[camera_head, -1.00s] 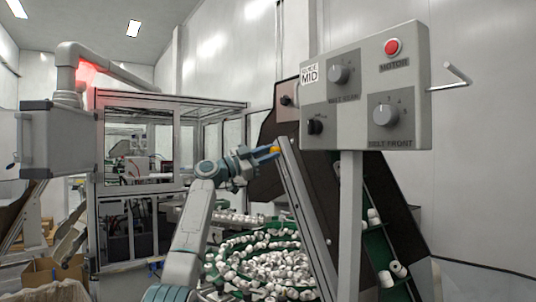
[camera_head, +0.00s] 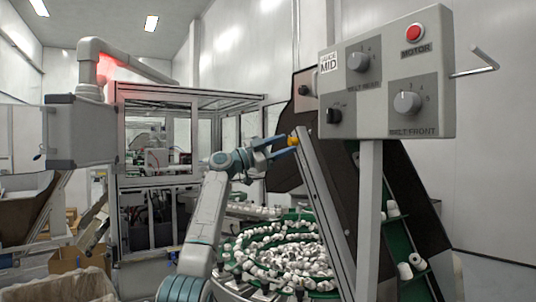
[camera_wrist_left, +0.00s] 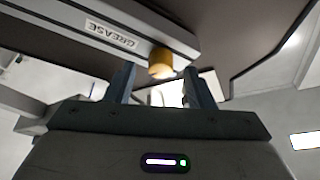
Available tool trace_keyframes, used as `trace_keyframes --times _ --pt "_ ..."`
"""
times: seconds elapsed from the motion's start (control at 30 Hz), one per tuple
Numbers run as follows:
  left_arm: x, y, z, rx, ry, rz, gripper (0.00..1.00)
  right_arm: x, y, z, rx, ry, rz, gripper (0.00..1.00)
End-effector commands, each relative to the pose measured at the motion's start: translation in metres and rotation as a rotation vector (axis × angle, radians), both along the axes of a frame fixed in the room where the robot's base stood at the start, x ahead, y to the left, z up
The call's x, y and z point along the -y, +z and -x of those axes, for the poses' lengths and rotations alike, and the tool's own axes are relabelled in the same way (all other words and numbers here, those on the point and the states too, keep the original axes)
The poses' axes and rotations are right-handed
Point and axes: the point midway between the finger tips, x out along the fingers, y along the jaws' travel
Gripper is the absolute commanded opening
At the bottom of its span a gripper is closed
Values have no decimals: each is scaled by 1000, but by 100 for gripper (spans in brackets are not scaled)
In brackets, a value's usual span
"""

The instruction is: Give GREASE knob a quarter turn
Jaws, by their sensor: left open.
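The GREASE knob (camera_head: 293,141) is a small yellow-orange cylinder on the upper part of the grey slanted beam. In the left wrist view, the yellow knob (camera_wrist_left: 161,63) sticks out of a grey bar beside a white GREASE label (camera_wrist_left: 112,33). My left gripper (camera_head: 284,146) is open, with its blue-grey fingertips close to the knob. In the wrist view, the left gripper's fingers (camera_wrist_left: 160,76) stand one on each side of the knob, with gaps showing; whether the knob is deep between them I cannot tell. My right gripper is not in view.
A grey control box (camera_head: 390,110) with several dials and a red MOTOR button (camera_head: 414,33) stands on a post right of the knob. The slanted beam (camera_head: 325,200) runs down beside a round bowl of white caps (camera_head: 275,262). A framed enclosure (camera_head: 185,98) stands behind at left.

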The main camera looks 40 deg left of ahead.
Motion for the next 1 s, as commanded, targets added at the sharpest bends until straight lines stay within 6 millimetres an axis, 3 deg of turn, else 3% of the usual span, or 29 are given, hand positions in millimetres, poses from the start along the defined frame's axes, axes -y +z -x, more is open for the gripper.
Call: trace_keyframes --times 0.07,0.17,0.5,0.73,1.0 --pt "-10 -11 13 2 4 -3 49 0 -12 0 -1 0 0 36" --pt "-24 -20 31 1 6 -5 49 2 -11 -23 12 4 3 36" --pt "-45 -29 62 -1 3 -2 49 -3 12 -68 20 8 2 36" --pt "-51 -31 71 0 1 -1 49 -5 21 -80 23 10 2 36" --pt "-51 -30 71 0 1 -1 49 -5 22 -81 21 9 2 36"
